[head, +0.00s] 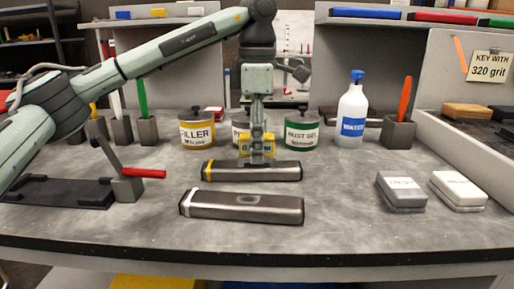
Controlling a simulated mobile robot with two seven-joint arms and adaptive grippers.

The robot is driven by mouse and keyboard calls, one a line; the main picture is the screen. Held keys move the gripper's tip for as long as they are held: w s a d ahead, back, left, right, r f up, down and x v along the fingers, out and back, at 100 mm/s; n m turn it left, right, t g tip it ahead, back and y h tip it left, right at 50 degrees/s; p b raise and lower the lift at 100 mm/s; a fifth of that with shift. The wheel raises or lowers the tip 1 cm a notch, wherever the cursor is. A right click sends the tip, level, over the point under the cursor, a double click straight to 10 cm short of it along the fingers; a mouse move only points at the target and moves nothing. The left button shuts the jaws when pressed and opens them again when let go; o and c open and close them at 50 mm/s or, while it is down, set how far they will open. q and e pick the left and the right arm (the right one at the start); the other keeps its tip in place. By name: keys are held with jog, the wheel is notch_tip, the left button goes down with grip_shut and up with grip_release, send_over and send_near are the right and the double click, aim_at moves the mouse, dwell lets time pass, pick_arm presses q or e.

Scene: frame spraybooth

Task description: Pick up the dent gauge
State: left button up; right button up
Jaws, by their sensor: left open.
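A small yellow block with a partly covered numeric label, which looks like the dent gauge (270,144), is at the middle of the bench, just behind or at the rear tube. My left gripper (257,158) points straight down in front of it in the head view, with its fingers open and hiding the gauge's middle. Whether the fingers touch the gauge I cannot tell. The rear dark metal tube (285,172) has a yellow-marked left end. The front tube (215,206) lies nearer, with a dark spot on its top. My right gripper is not in view.
Filler (197,132) and rust gel (302,135) cans flank a partly hidden can. A water bottle (352,118) and a holder (398,134) stand right. Grey (402,194) and white (458,192) blocks lie front right. A red-handled clamp (128,185) is left.

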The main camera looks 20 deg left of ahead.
pick_arm(q)
jog(key=shift+f, duration=0.6)
jog(key=shift+c, duration=0.6)
grip_shut()
jog(key=shift+r, duration=0.1)
jog(key=shift+r, duration=0.1)
